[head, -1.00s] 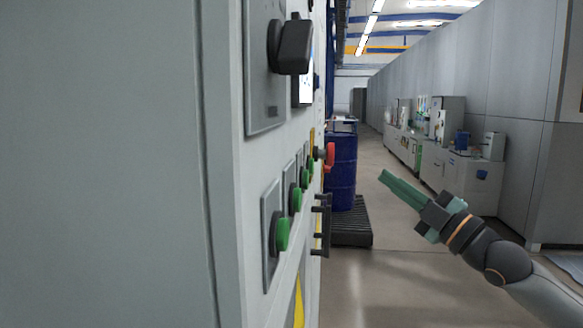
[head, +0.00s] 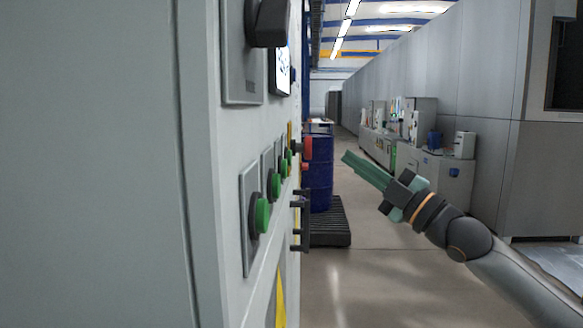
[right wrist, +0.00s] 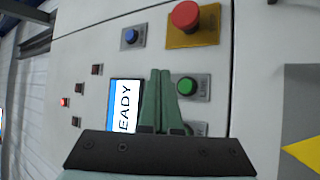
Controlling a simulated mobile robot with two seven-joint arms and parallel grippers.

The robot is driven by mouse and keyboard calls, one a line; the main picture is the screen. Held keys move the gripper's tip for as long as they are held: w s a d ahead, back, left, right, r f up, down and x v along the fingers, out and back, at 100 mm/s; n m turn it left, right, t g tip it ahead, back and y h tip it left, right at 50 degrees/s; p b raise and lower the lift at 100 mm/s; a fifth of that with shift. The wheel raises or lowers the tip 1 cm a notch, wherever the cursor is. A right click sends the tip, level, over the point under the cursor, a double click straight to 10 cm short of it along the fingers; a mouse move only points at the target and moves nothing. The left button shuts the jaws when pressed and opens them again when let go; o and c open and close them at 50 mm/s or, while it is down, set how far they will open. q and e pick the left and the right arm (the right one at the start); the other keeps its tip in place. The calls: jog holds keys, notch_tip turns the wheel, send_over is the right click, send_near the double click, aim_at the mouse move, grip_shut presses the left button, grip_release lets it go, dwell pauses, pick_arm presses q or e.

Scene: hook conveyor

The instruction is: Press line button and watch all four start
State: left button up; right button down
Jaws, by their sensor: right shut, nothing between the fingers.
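A light grey control panel (head: 232,150) fills the left of the head view, seen at a steep angle. It bears several round green buttons in a row; the nearest green button (head: 262,213) sits on a grey plate. My right gripper (head: 347,158) is shut and empty, with green fingers, in the air to the right of the panel face and apart from it. In the right wrist view, my fingertips (right wrist: 160,72) point at the panel, between a screen (right wrist: 125,107) reading "EADY" and a green button (right wrist: 187,86). The fingers hide part of the screen. My left gripper is not seen.
A red mushroom button (right wrist: 186,14) on a yellow plate and a blue button (right wrist: 130,36) are near the green one. A black rotary knob (head: 268,22) and dark handle (head: 300,220) stick out. Beyond stands a blue drum (head: 320,175) on a black pallet (head: 330,235). The aisle floor is clear.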

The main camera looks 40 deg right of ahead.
aim_at(290, 158)
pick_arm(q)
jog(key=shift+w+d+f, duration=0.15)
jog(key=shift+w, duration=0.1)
pick_arm(e)
jog(key=w+a, duration=0.4)
jog(key=a, duration=0.1)
jog(key=shift+w+a, duration=0.35)
jog(key=shift+w, duration=0.05)
dwell(0.3)
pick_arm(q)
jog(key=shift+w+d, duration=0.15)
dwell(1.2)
pick_arm(e)
jog(key=shift+r, duration=0.1)
dwell(0.4)
